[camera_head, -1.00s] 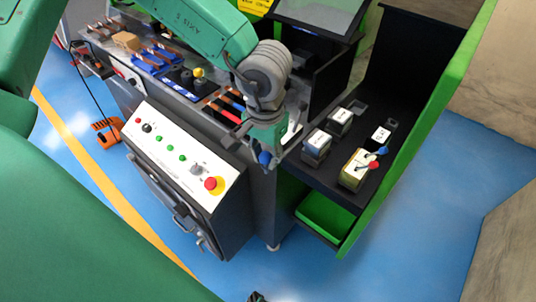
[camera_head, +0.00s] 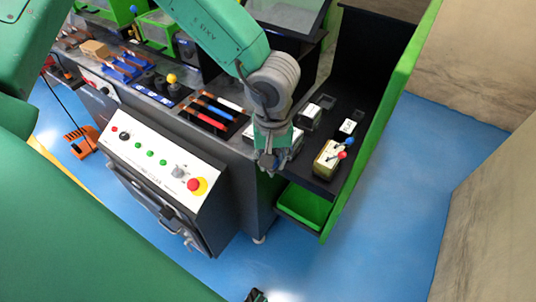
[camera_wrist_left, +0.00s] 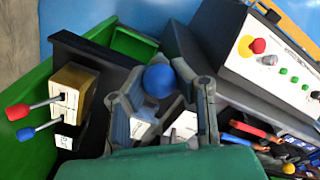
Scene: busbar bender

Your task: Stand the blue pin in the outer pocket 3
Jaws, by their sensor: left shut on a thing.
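My left gripper (camera_head: 268,162) hangs over the front edge of the machine, beside the black shelf (camera_head: 312,182). In the left wrist view its two fingers (camera_wrist_left: 160,95) are shut around the blue pin, whose round blue head (camera_wrist_left: 160,80) shows between them. The pin's lower part is hidden, and the pin is hard to make out in the head view. I cannot make out which pocket is outer pocket 3. My right gripper is not clearly seen.
On the shelf stand a yellowish block (camera_head: 327,160) with red and blue knobbed levers, a dark white-topped block (camera_head: 310,118) and a small label (camera_head: 348,126). A green wall (camera_head: 385,100) bounds the shelf. A control panel (camera_head: 160,160) and coloured bars (camera_head: 212,112) lie left.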

